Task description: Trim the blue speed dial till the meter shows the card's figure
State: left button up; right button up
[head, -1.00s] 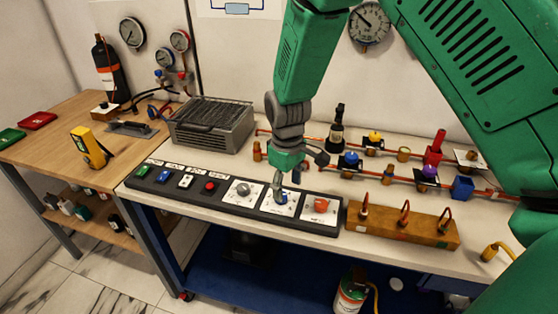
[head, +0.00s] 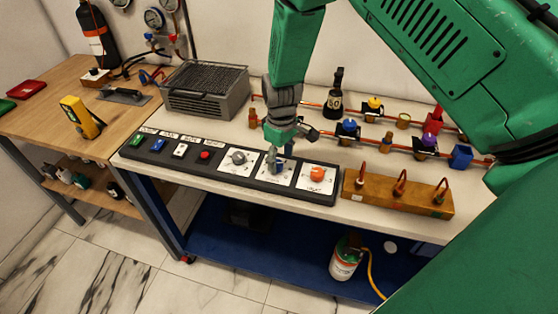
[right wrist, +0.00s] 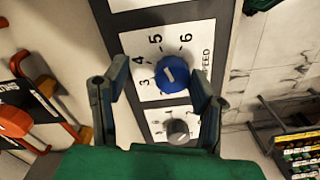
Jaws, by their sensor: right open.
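The blue speed dial (right wrist: 173,73) sits on a white plate marked SPEED, with the figures 3 to 6 visible around it. A short white mark shows on its face; which figure it points at is unclear. My right gripper (right wrist: 157,78) is open, one finger on each side of the dial; contact cannot be told. In the head view my right gripper (head: 278,158) hangs over the control panel and partly hides the blue dial (head: 277,168). A yellow handheld device (head: 80,117), perhaps the meter, stands on the wooden table; its reading is illegible. I cannot make out the card. My left gripper is not in view.
A grey knob (head: 238,157) and an orange knob (head: 317,174) flank the blue dial. Coloured buttons (head: 157,145) line the panel's left. A wooden block with hooks (head: 397,193) stands close on the right. A grey wire-topped box (head: 205,90) and pipe fittings are behind.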

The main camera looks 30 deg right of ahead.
jog(key=shift+f, duration=0.45)
jog(key=shift+a+f, duration=0.15)
jog(key=shift+a, duration=1.05)
jog(key=shift+a+r, duration=0.1)
jog(key=shift+r, duration=0.1)
jog(key=c, duration=1)
jog(key=shift+d+f, duration=0.2)
jog(key=shift+d, duration=0.25)
jog(key=shift+c, duration=0.7)
jog(key=shift+s+d, duration=0.15)
jog(key=shift+d, duration=0.25)
jog(key=shift+a, duration=0.45)
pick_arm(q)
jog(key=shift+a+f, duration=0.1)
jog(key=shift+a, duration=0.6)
pick_arm(e)
jog(key=shift+d, duration=0.1)
